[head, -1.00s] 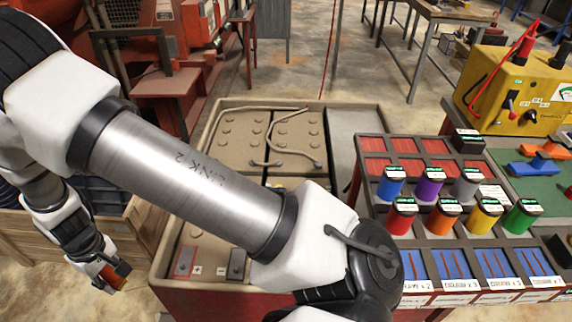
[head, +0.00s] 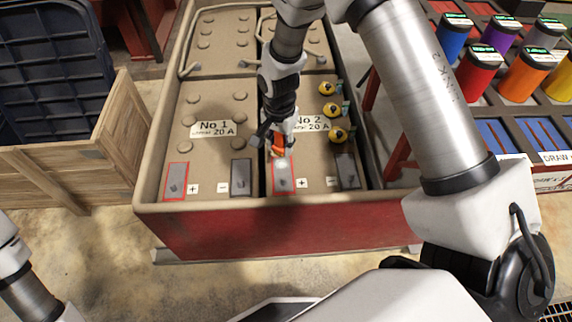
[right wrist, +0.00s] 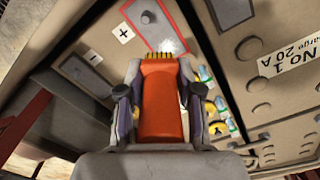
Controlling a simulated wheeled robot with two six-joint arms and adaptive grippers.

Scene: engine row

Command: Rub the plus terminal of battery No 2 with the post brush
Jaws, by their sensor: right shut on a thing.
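Battery No 2 (head: 317,176) stands right of battery No 1 in the red-sided tray. Its plus terminal (head: 284,181) is a grey plate with a red outline and a stud; it also shows in the right wrist view (right wrist: 147,18), with a bright patch beside the bristles. My right gripper (head: 276,139) is shut on the orange post brush (head: 279,147). In the right wrist view, the brush (right wrist: 161,105) points its yellow bristles at the plate's near edge, short of the stud. I cannot tell whether they touch. My left gripper is out of view.
Battery No 2's minus terminal (head: 347,171) is close on the right. Yellow-and-black caps (head: 328,88) stand along its right side. Battery No 1 (head: 210,145) lies left. A wooden crate (head: 125,135) is farther left; a rack of coloured spools (head: 530,75) is right.

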